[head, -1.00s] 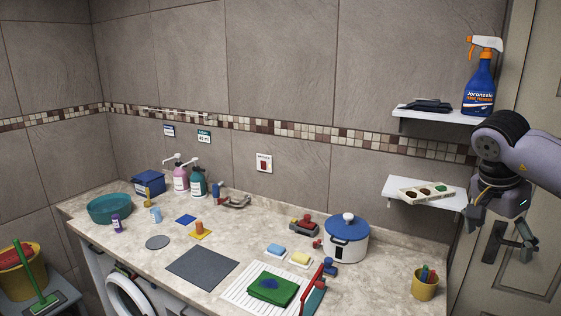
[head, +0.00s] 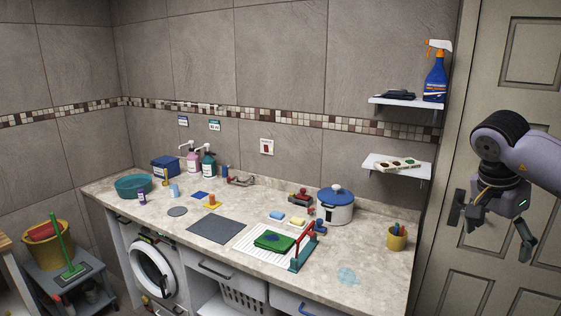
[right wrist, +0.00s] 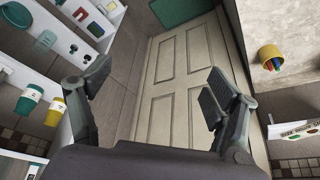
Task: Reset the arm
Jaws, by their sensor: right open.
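My right arm (head: 535,158), lilac with black joints, comes in from the right edge of the head view. My right gripper (head: 490,229) hangs in the air in front of the panelled door, to the right of the counter. Its fingers are wide apart with nothing between them. In the right wrist view the two dark fingers of my right gripper (right wrist: 155,88) are also spread and empty, with the door between and behind them. My left arm and gripper are not in view.
Two wall shelves stand above; the lower holds a tray (head: 398,166). The door (head: 485,70) is at right.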

